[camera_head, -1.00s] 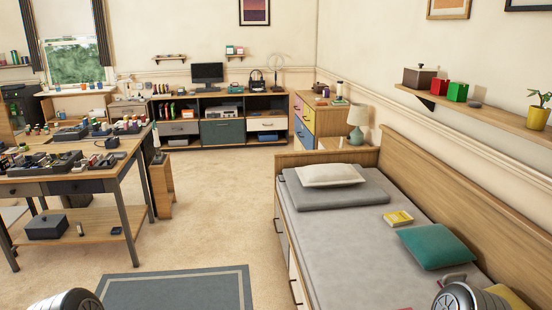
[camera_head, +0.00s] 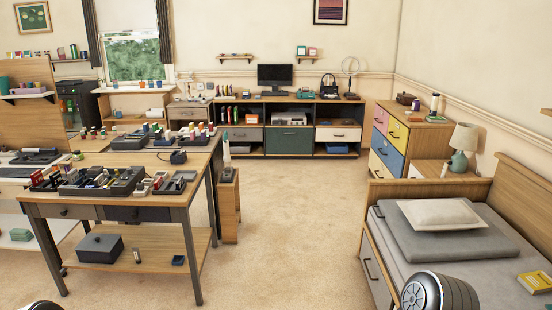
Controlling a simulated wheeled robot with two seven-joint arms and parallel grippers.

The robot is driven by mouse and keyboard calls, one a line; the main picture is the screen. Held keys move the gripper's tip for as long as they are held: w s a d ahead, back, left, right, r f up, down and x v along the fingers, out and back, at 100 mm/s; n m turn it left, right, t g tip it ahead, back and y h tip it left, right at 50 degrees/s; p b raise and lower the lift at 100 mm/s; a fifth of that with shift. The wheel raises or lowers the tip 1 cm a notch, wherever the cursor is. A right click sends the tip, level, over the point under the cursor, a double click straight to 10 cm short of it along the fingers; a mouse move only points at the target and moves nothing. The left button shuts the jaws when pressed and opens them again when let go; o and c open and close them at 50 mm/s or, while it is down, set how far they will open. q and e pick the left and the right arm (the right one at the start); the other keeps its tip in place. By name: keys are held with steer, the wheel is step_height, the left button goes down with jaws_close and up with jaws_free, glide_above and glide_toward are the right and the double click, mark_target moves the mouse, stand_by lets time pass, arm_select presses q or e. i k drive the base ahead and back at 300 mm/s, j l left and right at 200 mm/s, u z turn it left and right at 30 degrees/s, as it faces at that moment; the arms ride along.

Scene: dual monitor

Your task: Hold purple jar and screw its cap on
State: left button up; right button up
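I cannot make out a purple jar or its cap for certain in the head view. Many small coloured jars or bottles stand on the wooden worktable (camera_head: 205,158) at the left, too small to tell apart. Several more small coloured containers stand on the window-side shelf unit (camera_head: 118,91). Neither of my grippers is in view. Only a rounded part of my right arm shows at the bottom right, and a sliver of my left arm at the bottom left.
A black organiser tray (camera_head: 125,187) with small items sits on the worktable. A grey box (camera_head: 100,248) lies on its lower shelf. A bed (camera_head: 376,240) stands at the right. The carpet (camera_head: 290,215) between them is open. A low cabinet (camera_head: 289,141) with a monitor lines the far wall.

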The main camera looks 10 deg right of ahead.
mark_target(416, 105)
steer(key=i+j+z, duration=0.1)
steer(key=i+z, duration=0.15)
steer(key=i, duration=2.25)
steer(key=i+l+z, duration=0.1)
steer(key=i+z, duration=0.15)
steer(key=i, duration=0.25)
steer(key=i+z, duration=0.2)
steer(key=i, duration=0.35)
steer(key=i+j+z, duration=0.1)
steer(key=i+z, duration=0.15)
steer(key=i, duration=0.25)
steer(key=i+j+z, duration=0.2)
steer(key=i, duration=0.3)
steer(key=i+j+z, duration=0.25)
steer(key=i, duration=0.25)
steer(key=i+j+z, duration=0.2)
steer(key=i+z, duration=0.15)
steer(key=i, duration=0.2)
steer(key=i+j, duration=0.3)
steer(key=i+j+u, duration=0.15)
steer(key=i+j, duration=0.2)
steer(key=i, duration=0.2)
steer(key=i+j, duration=0.25)
steer(key=i, duration=0.2)
steer(key=i+j+u, duration=0.15)
steer(key=i+j, duration=0.35)
steer(key=i, duration=0.35)
